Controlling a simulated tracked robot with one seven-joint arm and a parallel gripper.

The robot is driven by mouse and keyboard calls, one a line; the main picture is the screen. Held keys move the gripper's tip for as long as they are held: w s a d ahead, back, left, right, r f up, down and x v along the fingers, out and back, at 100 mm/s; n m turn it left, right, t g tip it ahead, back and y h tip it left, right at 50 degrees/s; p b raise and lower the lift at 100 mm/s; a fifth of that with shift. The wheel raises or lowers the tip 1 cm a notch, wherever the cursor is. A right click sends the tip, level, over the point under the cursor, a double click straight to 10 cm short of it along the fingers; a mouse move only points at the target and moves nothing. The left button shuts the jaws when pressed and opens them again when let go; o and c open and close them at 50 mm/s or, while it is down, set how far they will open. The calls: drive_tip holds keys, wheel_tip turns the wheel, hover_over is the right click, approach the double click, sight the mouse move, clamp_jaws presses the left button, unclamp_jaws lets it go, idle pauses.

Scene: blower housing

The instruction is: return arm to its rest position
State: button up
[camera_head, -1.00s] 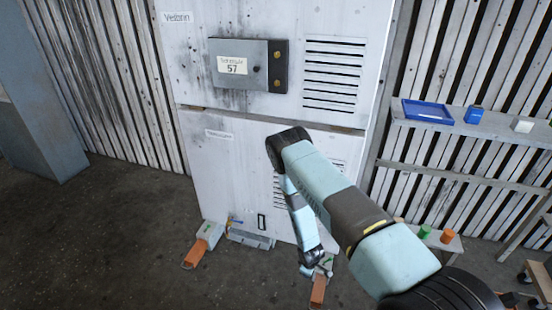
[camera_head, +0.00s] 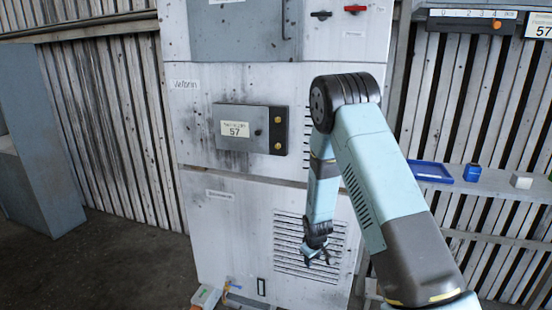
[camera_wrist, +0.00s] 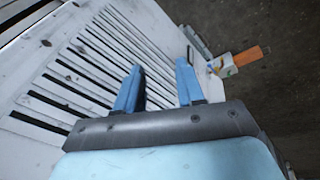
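My gripper (camera_head: 318,257) hangs at the end of my bent light-blue arm, in front of the lower louvred vent of the white cabinet (camera_head: 235,235). In the wrist view its two blue fingers (camera_wrist: 158,88) stand apart with nothing between them, so it is open and empty. My arm's elbow is raised high in front of the cabinet's right side and hides part of the upper vent.
A grey box labelled 57 (camera_head: 250,129) juts from the cabinet. A shelf (camera_head: 500,187) at right holds a blue tray (camera_head: 430,171), a blue block (camera_head: 472,172) and a white block (camera_head: 521,180). An orange-ended part (camera_wrist: 247,56) lies by the cabinet's foot.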

drive_tip(key=s+d+r+m, duration=0.1)
drive_tip(key=s+d+r, duration=0.15)
drive_tip(key=r, duration=0.75)
drive_tip(key=s+d+r+m+t, duration=0.15)
drive_tip(key=s+r, duration=0.25)
drive_tip(key=r, duration=0.7)
drive_tip(key=s+d+r+m, duration=0.2)
drive_tip(key=s+r, duration=0.1)
drive_tip(key=r, duration=0.7)
drive_tip(key=s+d+r+m, duration=0.1)
drive_tip(key=s+d+r, duration=0.1)
drive_tip(key=s+r, duration=0.5)
drive_tip(key=s+d+r+m, duration=0.2)
drive_tip(key=s+r, duration=0.6)
drive_tip(key=s, duration=1.1)
drive_tip(key=shift+r+t, duration=0.25)
drive_tip(key=shift+t, duration=0.2)
